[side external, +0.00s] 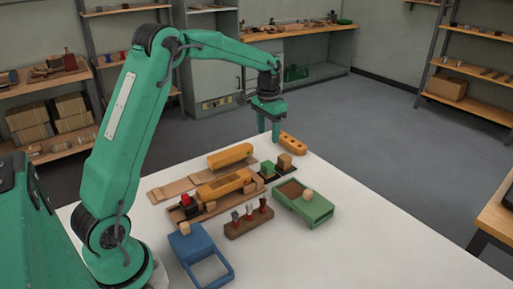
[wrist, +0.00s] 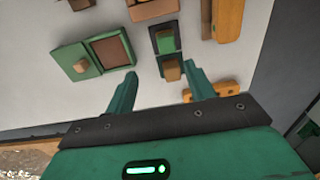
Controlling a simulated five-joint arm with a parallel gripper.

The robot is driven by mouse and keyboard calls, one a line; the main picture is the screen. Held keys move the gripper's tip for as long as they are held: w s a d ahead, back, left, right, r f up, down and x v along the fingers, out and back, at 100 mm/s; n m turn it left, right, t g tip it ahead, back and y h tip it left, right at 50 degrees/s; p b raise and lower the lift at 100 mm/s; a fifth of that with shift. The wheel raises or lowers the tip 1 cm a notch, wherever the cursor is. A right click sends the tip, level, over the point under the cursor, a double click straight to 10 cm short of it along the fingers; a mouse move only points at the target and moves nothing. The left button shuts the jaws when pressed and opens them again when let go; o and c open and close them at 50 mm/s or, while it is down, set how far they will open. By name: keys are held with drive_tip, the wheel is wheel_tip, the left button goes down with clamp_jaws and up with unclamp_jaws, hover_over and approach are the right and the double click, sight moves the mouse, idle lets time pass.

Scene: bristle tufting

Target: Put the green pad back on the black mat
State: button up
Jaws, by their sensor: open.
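A small green block (side external: 267,168), the likeliest green pad, rests on a black mat (side external: 252,166) on the white table. In the wrist view the green block (wrist: 167,44) covers part of the upper black square (wrist: 155,31). A tan block (side external: 284,160) is beside it on a black base; in the wrist view the tan block (wrist: 172,71) shows on the lower black square. My gripper (side external: 269,131) is open and empty, pointing down behind these blocks, near the table's far edge. In the wrist view my gripper (wrist: 161,74) has its fingers spread, with the tan block showing between the tips.
A yellow bar with holes (side external: 294,142) lies close to my gripper. A green tray (side external: 308,207) with a tan cube is at right. Yellow blocks (side external: 228,155), a brown rack (side external: 249,222) and a blue frame (side external: 205,260) stand left and in front. The table's right front is clear.

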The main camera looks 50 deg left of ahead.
drive_tip(key=s+d+r+t, duration=0.2)
drive_tip(key=s+d+r, duration=0.4)
drive_tip(key=s, duration=0.4)
drive_tip(key=s+d+r+t, duration=0.2)
drive_tip(key=s+d+r, duration=0.35)
drive_tip(key=s, duration=0.35)
drive_tip(key=s+d+f+t, duration=0.1)
drive_tip(key=s+d+f, duration=0.1)
drive_tip(key=s, duration=0.7)
drive_tip(key=shift+d+f, duration=0.3)
drive_tip(key=shift+f, duration=0.15)
